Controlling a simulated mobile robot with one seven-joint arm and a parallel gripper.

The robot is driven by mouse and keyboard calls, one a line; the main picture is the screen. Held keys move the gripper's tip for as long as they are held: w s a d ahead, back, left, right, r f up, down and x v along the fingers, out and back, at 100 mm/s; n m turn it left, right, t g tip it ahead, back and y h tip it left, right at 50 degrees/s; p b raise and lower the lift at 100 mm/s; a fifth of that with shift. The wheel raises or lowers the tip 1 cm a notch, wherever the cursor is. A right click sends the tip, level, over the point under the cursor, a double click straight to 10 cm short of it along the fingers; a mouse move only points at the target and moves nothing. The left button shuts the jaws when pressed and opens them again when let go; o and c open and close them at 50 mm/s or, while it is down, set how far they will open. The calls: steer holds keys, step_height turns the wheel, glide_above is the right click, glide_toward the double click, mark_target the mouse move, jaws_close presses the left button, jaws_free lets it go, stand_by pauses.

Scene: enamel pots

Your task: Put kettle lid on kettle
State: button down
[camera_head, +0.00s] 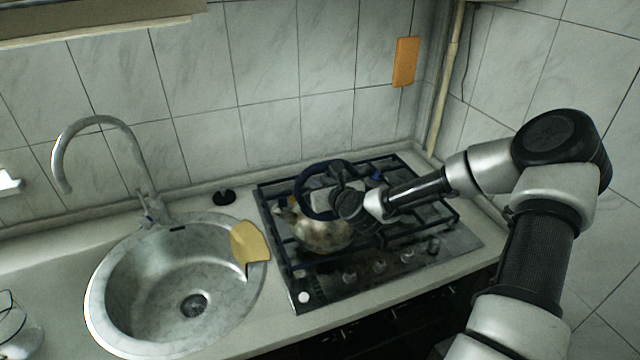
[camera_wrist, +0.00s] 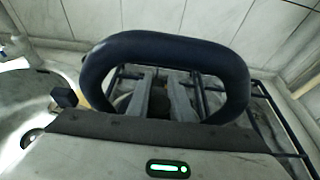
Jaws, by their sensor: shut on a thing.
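The kettle (camera_head: 322,234) is pale with brownish patches and stands on the left part of the stove. My gripper (camera_head: 345,205) is right above the kettle and covers its top. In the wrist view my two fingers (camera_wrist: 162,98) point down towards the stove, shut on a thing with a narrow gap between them. It is most likely the kettle lid, but it is hidden. A thick dark loop (camera_wrist: 165,45) frames the fingers; it also shows around the gripper's pale body in the head view (camera_head: 312,172). I cannot tell whether it is the kettle's handle.
The stove (camera_head: 375,266) has raised black grates. A small blue thing (camera_head: 376,176) shows at its back. The round steel sink (camera_head: 140,275) with a tall tap is at left, a yellow cloth-like piece (camera_head: 250,245) on its rim. A glass vessel (camera_head: 15,325) stands far left.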

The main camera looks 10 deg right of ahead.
steer(key=c, duration=1.5)
jaws_free()
